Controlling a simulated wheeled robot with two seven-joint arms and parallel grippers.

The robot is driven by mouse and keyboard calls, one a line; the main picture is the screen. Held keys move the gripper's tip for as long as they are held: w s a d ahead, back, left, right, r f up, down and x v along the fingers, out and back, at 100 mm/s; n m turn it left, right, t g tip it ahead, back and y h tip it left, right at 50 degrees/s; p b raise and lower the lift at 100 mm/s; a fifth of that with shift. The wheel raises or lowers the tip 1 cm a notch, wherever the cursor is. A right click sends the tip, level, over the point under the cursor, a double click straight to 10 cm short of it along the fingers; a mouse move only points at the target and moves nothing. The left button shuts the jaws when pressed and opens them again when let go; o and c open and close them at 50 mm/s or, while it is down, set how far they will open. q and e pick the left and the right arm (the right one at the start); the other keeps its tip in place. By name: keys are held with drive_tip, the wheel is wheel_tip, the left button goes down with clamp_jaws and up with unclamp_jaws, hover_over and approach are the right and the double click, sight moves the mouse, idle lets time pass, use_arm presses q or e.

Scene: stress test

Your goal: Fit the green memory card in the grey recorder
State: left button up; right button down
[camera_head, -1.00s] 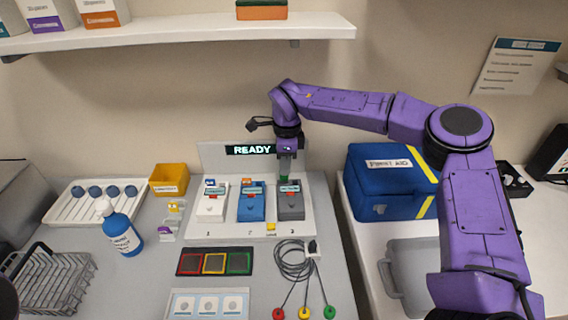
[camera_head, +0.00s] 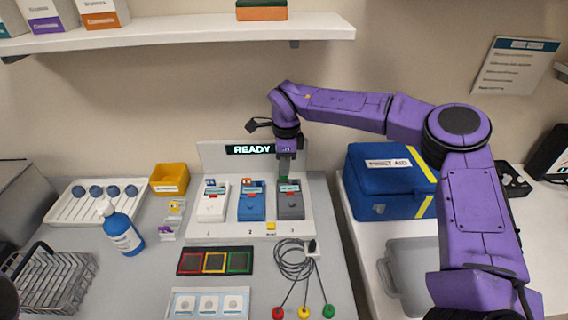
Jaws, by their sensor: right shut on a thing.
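The grey recorder (camera_head: 291,207) stands at the right of three recorders on the white dock, above the mark 3. My right gripper (camera_head: 284,176) points down over its top end and is shut on the green memory card (camera_head: 283,181). Only a small patch of green shows below the fingers, at the recorder's top edge. I cannot tell whether the card is in the slot or just above it. My left gripper is not in view.
A white recorder (camera_head: 212,205) and a blue recorder (camera_head: 251,205) stand close to the left of the grey one. The READY display (camera_head: 251,149) is behind them. A blue first aid box (camera_head: 385,185) stands to the right. Coiled cables (camera_head: 291,262) lie in front.

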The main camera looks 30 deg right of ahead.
drive_tip(key=shift+f, duration=1.3)
idle(2.7)
drive_tip(key=c, duration=1.5)
unclamp_jaws()
drive_tip(key=shift+r+p, duration=1.8)
drive_tip(key=shift+r, duration=0.25)
drive_tip(key=o, duration=0.6)
